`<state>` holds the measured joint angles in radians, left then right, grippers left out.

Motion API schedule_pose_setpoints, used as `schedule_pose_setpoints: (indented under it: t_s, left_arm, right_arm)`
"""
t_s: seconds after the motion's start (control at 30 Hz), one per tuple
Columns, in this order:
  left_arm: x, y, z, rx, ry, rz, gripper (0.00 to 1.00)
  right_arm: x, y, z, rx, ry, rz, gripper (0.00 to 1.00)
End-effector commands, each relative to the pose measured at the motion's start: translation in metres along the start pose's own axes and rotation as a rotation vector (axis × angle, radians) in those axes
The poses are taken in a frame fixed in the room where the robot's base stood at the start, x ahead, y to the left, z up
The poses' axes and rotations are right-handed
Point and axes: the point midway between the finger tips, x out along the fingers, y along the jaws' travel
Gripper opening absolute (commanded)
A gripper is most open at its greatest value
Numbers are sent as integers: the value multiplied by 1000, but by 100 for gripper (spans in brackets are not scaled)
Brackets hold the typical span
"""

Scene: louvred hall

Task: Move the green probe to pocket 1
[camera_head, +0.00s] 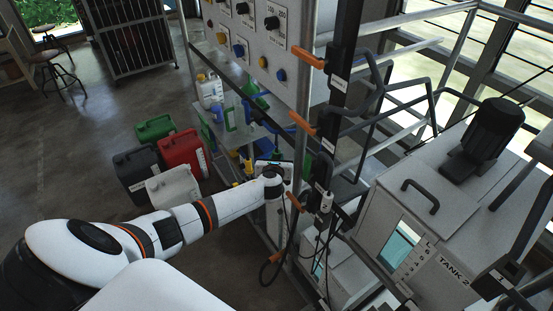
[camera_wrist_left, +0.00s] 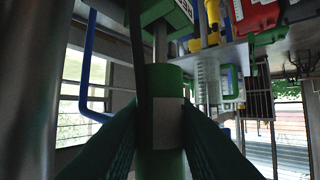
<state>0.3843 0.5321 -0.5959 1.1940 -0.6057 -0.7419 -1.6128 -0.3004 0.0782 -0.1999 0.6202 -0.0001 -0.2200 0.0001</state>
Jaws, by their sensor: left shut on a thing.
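The green probe (camera_wrist_left: 164,77) is a green cylinder with a pale label, upright in the left wrist view. My left gripper (camera_wrist_left: 166,120) is shut on it, with a dark finger on each side of the label. In the head view my left arm reaches in from the left to a dark wrist end (camera_head: 272,181) beside the rack post; the fingers and the probe cannot be made out there. A white piece marked 2 (camera_head: 326,201) sits on the post just right of my wrist. I cannot tell which place is pocket 1. My right gripper is not in view.
Orange levers (camera_head: 302,123) stick out from the dark post toward my arm. Black cables hang below my wrist. The grey TANK 2 (camera_head: 445,220) stands at right. A control panel (camera_head: 258,40) is behind, with bottles on shelves. Red (camera_head: 182,152) and black jerrycans stand on the floor at left.

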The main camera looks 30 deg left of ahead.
Motion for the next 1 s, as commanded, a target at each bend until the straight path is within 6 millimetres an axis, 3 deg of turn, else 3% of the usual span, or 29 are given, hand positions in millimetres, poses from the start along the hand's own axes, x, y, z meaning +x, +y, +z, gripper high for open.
schedule_pose_setpoints:
  t_s: [0.13, 0.37, 1.0]
  left_arm:
    - [-2, 0, -5, 0, 1, 0, 0]
    - [-13, 0, -32, 0, 2, 1, 0]
    - [-40, 0, -100, -1, 3, 1, 0]
  right_arm:
    - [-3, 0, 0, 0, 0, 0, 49]
    - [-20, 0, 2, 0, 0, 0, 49]
    - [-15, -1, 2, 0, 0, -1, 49]
